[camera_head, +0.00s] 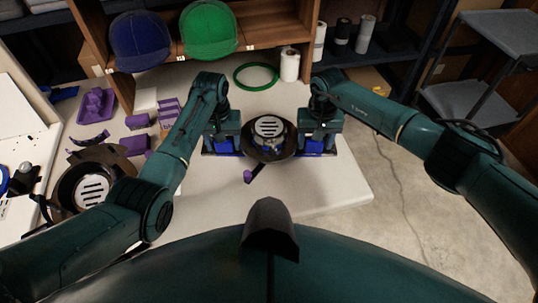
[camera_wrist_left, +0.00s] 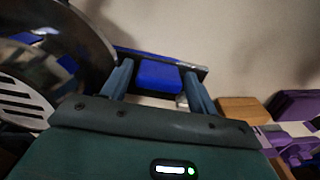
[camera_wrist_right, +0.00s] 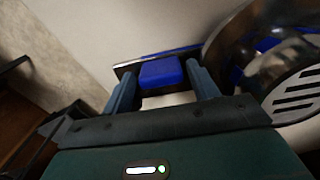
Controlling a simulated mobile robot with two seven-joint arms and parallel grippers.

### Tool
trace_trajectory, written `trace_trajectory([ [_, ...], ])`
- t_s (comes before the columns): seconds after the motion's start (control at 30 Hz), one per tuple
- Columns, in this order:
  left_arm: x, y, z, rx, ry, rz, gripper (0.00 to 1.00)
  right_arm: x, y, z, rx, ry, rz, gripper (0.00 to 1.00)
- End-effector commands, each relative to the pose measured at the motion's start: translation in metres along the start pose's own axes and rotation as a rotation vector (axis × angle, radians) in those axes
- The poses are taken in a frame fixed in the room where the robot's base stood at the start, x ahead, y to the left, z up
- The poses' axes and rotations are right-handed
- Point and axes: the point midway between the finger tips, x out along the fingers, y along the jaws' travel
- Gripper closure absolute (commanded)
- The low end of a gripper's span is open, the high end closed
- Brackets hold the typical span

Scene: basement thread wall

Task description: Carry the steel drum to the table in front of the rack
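The steel drum (camera_head: 284,153) is a dark round pan with a pale slotted disc in its middle. It is in the centre of the head view, over the white table, between my grippers. A blue grip sticks out on each side. My left gripper (camera_head: 222,145) has its fingers closed around the left blue grip (camera_wrist_left: 160,76). My right gripper (camera_head: 318,145) has its fingers closed around the right blue grip (camera_wrist_right: 162,73). The drum's underside is hidden, so I cannot tell whether it touches the table. A mallet with a purple head (camera_head: 248,177) shows just in front of it.
A wooden rack (camera_head: 255,22) with blue and green caps stands behind the table (camera_head: 330,190). Purple items and another round slotted object (camera_head: 70,190) are at left. Bare floor (camera_head: 400,170) is at right.

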Motion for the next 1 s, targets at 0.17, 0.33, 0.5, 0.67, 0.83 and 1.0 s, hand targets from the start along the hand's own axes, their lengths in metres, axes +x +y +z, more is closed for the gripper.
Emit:
trace_trajectory([
  [0.17,0.0,0.003,0.0,0.003,0.001,0.006,0.33,0.0,-0.003,0.0,-0.003,0.002,-0.006,0.33],
  [0.33,-0.003,0.004,0.0,0.004,0.002,0.008,0.33,0.0,-0.005,0.0,-0.005,0.002,-0.009,0.33],
  [0.5,-0.023,0.005,-0.001,0.005,0.007,0.01,0.33,0.0,-0.005,0.001,-0.006,0.002,-0.01,0.33],
  [0.67,-0.049,0.004,-0.001,0.004,0.009,0.008,0.33,0.0,-0.006,0.001,-0.006,0.002,-0.011,0.33],
  [0.83,-0.07,0.001,-0.001,0.001,0.005,0.003,0.33,0.0,-0.005,0.001,-0.005,0.001,-0.008,0.33],
  [1.0,-0.08,0.0,0.0,-0.001,0.002,0.0,0.33,-0.003,-0.004,0.0,-0.004,0.002,-0.007,0.33],
])
